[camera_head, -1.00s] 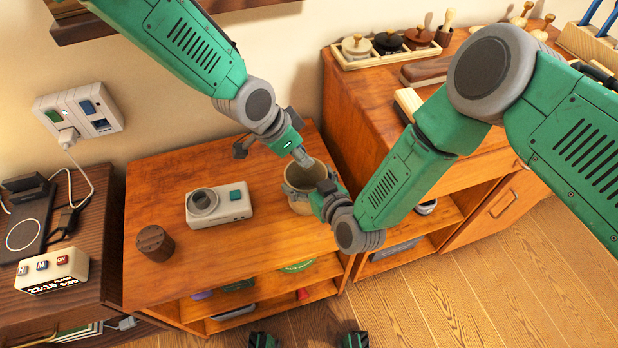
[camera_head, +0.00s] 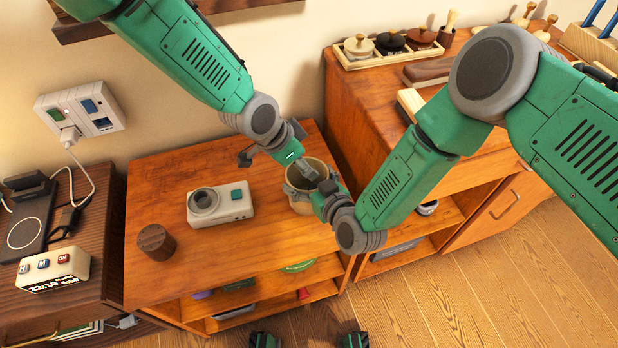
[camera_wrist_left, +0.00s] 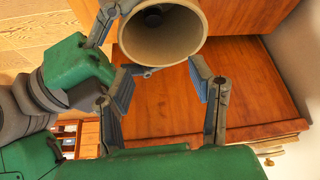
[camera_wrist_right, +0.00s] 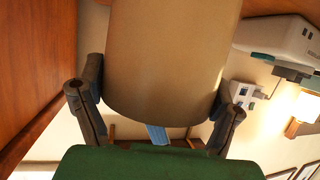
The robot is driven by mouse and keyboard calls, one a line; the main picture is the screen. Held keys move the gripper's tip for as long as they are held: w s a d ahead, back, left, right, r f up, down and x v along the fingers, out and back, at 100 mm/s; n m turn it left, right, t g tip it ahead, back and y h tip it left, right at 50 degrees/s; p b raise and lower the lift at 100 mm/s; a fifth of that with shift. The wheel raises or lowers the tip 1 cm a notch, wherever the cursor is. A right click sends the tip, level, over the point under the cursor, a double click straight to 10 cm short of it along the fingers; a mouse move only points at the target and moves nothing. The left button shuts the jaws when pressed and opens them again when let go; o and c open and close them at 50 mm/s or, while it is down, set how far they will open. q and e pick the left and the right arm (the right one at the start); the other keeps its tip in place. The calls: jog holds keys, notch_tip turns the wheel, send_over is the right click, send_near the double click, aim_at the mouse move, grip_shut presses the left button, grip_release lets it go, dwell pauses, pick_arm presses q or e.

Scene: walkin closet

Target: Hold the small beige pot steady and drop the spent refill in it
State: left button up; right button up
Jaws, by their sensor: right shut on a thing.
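The small beige pot (camera_head: 303,206) stands upright at the right end of the wooden shelf top. It fills the right wrist view (camera_wrist_right: 170,60) between the fingers of my right gripper (camera_head: 322,192), which is shut on its sides. My left gripper (camera_head: 312,172) is over the pot's mouth in the head view. In the left wrist view its two fingers (camera_wrist_left: 163,84) are spread with nothing between them, beside the pot's rim (camera_wrist_left: 200,45). A small dark thing (camera_wrist_left: 152,17) shows inside the pot; I cannot tell whether it is the spent refill.
A white camera-like device (camera_head: 221,205) and a brown cylinder (camera_head: 156,242) stand on the wooden shelf top (camera_head: 190,268), left of the pot. A taller cabinet (camera_head: 350,105) stands close on the right. The shelf top's front middle is clear.

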pick_arm(q)
jog(key=v, duration=1.2)
jog(key=shift+w+a, duration=0.1)
jog(key=shift+f, duration=0.1)
pick_arm(e)
jog(key=o, duration=1.3)
